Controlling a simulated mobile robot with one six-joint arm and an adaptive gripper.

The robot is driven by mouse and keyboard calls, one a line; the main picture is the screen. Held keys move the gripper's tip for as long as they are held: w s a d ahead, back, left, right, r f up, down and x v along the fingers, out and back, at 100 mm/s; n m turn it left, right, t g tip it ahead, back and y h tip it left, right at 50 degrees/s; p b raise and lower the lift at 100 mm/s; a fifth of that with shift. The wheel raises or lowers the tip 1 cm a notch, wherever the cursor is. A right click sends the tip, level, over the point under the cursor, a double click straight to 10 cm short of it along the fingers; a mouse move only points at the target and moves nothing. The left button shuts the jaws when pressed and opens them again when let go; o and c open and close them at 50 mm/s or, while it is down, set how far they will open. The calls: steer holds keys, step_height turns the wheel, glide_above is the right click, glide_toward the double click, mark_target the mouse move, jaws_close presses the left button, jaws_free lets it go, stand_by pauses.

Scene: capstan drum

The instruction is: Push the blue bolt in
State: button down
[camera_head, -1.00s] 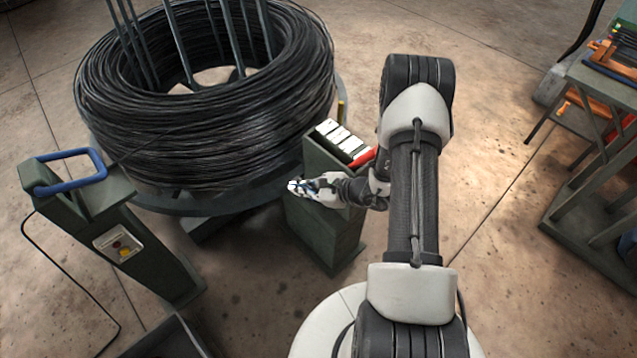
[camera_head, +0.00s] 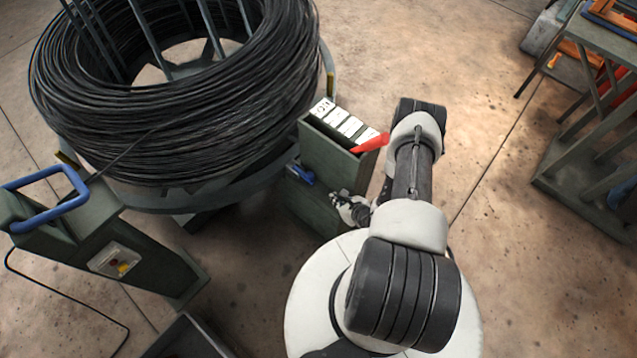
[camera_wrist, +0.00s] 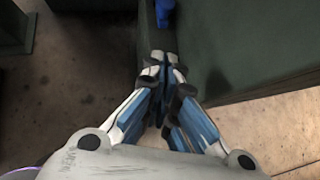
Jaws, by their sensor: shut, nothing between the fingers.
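The blue bolt (camera_head: 303,174) is on the left part of the near face of the green box post beside the wire coil. How far it sticks out is hard to tell. In the wrist view a blue piece, likely the bolt (camera_wrist: 165,13), shows at the top edge, partly cut off. My gripper (camera_head: 338,201) is to the right of the bolt and nearer to my base, apart from it. In the wrist view my gripper (camera_wrist: 158,62) has its fingertips together with nothing between them, close to the green post wall (camera_wrist: 220,45).
The green post (camera_head: 325,160) holds white labelled items and a red lever (camera_head: 370,143) on top. A large black wire coil (camera_head: 180,100) stands behind. A green pedestal (camera_head: 100,225) with a blue loop handle is at left. A bench (camera_head: 590,130) is at right.

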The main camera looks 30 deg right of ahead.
steer(key=b, duration=0.4)
glide_toward(313, 182)
steer(key=f, duration=0.3)
steer(key=shift+s+d+f, duration=0.1)
steer(key=shift+s+f, duration=0.15)
steer(key=shift+s, duration=0.05)
steer(key=w+b, duration=0.1)
steer(key=w, duration=0.1)
steer(key=shift+w, duration=0.3)
steer(key=shift+w+r, duration=0.1)
steer(key=shift+w, duration=0.65)
steer(key=shift+s+a, duration=0.1)
steer(key=shift+a, duration=0.1)
